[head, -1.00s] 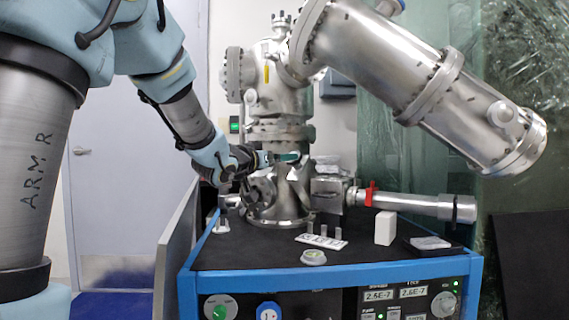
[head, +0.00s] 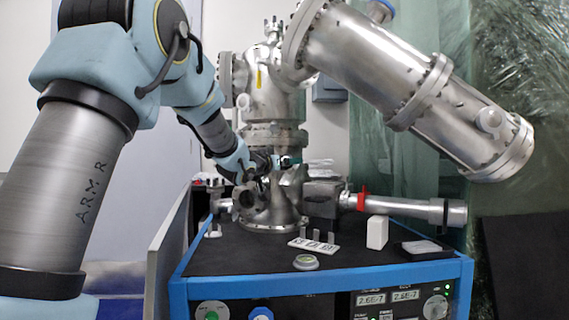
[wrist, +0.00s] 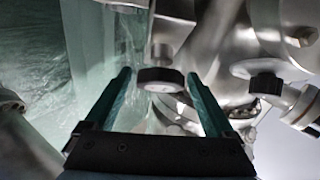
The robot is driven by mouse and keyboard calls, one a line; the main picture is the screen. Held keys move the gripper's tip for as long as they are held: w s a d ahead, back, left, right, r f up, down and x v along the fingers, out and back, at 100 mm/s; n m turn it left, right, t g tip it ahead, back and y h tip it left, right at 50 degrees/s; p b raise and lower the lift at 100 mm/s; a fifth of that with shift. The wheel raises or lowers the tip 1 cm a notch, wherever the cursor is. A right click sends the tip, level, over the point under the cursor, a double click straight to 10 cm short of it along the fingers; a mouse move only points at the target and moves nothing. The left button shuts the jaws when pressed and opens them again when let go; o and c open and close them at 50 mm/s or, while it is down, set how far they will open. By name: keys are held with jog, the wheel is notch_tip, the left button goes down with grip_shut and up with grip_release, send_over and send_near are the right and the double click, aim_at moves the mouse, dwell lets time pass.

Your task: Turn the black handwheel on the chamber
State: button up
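The steel vacuum chamber (head: 272,85) stands on a black-topped cart. In the wrist view a black knob-like handwheel (wrist: 160,80) on a short metal stem shows between and slightly beyond my fingertips. My gripper (wrist: 159,75) is open, one teal finger on each side of the wheel with visible gaps. I cannot tell whether the fingertips reach around the wheel in depth. A second black knob (wrist: 265,84) sits on a pale flange to the right. In the head view my gripper (head: 290,161) is in front of the chamber's lower column, and the handwheel cannot be made out there.
A large angled steel cylinder (head: 410,80) juts right from the chamber. A white block (head: 377,232), a slotted white plate (head: 314,245) and a small round dish (head: 306,262) lie on the cart top (head: 240,262).

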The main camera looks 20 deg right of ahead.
jog(key=c, duration=1.2)
jog(key=shift+r, duration=0.1)
